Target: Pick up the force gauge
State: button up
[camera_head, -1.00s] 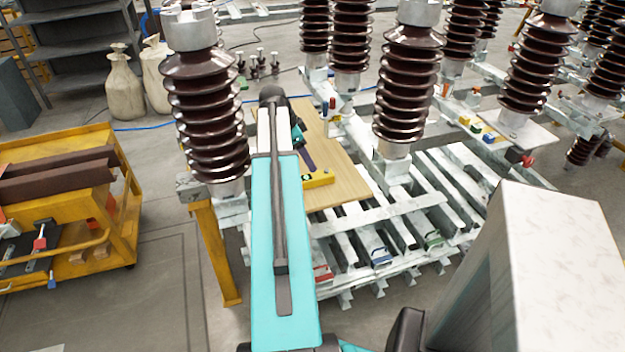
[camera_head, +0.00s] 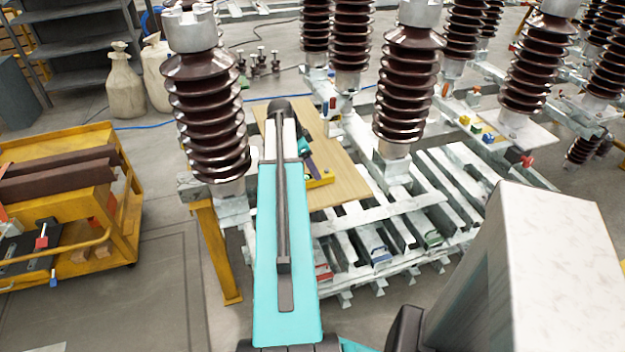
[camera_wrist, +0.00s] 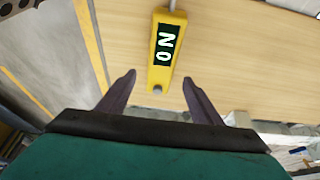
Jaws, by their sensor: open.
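The force gauge is a yellow bar-shaped device (camera_wrist: 166,48) with a dark display that shows light characters. It lies on a light wooden board in the wrist view, top centre. In the head view its yellow body (camera_head: 320,179) shows partly beside my arm. My gripper (camera_wrist: 159,82) is open. Its two dark fingers point toward the gauge, with the gauge's near end and its grey knob between the fingertips in the picture. I cannot tell the height gap. In the head view my arm hides much of the gripper.
The wooden board (camera_head: 345,180) lies on a metal frame. Tall brown ribbed insulators (camera_head: 203,115) and (camera_head: 408,90) stand on both sides of it. Metal rails (camera_head: 400,235) lie in front. A yellow cart (camera_head: 75,235) stands on the floor at the left.

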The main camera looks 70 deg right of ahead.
jog(key=shift+p+x, duration=0.5)
jog(key=shift+x, duration=1.7)
jog(key=shift+w, duration=0.1)
grip_shut()
jog(key=shift+r, duration=0.2)
jog(key=shift+r+b, duration=0.5)
jog(key=shift+r, duration=1)
jog(key=s+a+r+b, duration=0.1)
jog(key=s+a+b, duration=0.6)
jog(key=a, duration=0.6)
jog(key=shift+s+a+r, duration=0.25)
jog(key=shift+s, duration=0.35)
jog(key=shift+b, duration=0.3)
